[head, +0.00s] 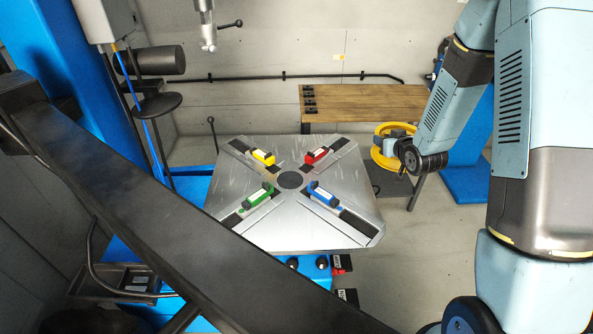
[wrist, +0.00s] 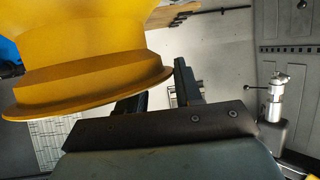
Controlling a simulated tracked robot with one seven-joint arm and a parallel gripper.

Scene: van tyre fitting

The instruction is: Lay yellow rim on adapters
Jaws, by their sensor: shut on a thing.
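The yellow rim (head: 382,158) hangs to the right of the turntable in the head view. It also fills the upper left of the wrist view (wrist: 85,65). My gripper (head: 396,138) is shut on the rim; the exact contact is partly hidden. The turntable (head: 325,238) is a grey metal plate with a dark round centre. Four coloured adapters sit around that centre: yellow (head: 263,157), red (head: 317,155), green (head: 250,199) and blue (head: 323,195). No rim lies on them.
A wooden-topped bench (head: 365,100) stands behind and to the right of the turntable. A blue column (head: 85,75) rises at the left, and a dark beam (head: 150,205) crosses the foreground. A vertical metal tool head (head: 207,30) hangs at the back. Floor shows right of the turntable.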

